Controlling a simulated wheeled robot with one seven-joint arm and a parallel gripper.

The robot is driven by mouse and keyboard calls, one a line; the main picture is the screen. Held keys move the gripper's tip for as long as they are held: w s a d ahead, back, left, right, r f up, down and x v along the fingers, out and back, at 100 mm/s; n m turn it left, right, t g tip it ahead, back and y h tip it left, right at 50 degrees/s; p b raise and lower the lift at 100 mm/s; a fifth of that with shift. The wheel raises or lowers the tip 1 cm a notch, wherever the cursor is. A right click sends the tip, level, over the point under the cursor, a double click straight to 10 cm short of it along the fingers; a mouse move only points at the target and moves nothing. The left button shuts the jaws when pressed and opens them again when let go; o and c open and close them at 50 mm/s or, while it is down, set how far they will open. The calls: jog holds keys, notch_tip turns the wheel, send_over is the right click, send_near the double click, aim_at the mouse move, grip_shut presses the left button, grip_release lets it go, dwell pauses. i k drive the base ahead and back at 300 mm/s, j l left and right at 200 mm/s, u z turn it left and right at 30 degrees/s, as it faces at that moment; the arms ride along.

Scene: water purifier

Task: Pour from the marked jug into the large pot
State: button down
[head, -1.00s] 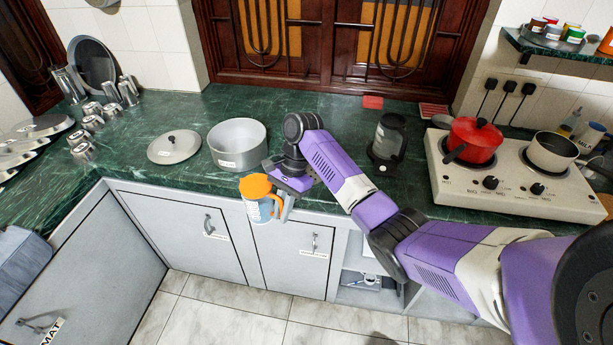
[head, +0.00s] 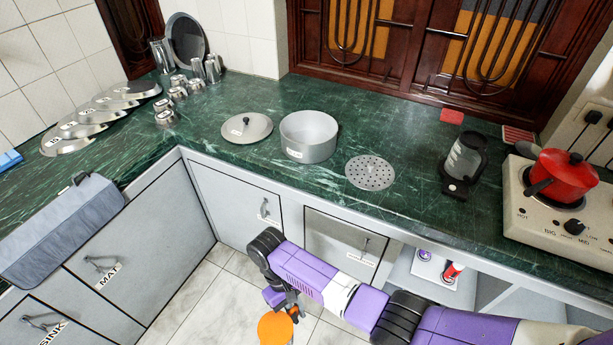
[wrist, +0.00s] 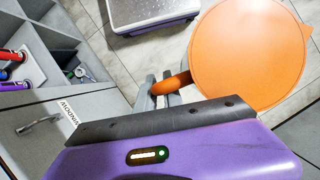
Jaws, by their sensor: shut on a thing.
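The jug (head: 276,328) shows mainly as a round orange lid, low in the head view over the floor and cut by the bottom edge. In the wrist view the orange lid (wrist: 250,55) fills the upper right and hides the jug's body. My gripper (wrist: 168,97) is shut on the jug's orange handle. In the head view my gripper (head: 291,308) is beside the jug, in front of the cabinets and below the counter. The large pot (head: 314,152) is a grey metal pot, open and upright on the green counter. Its label is too small to read.
A flat lid (head: 246,127) lies left of the pot and a perforated disc (head: 371,173) lies right of it. A dark blender-like jar (head: 465,160) and a stove with a red pot (head: 562,176) stand further right. The counter's front edge (head: 330,205) lies between jug and pot.

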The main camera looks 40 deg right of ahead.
aim_at(308, 137)
jog(key=i+j+z, duration=0.15)
jog(key=i+j, duration=0.25)
jog(key=i+j+z, duration=0.1)
jog(key=i+j, duration=0.3)
jog(key=j, duration=0.2)
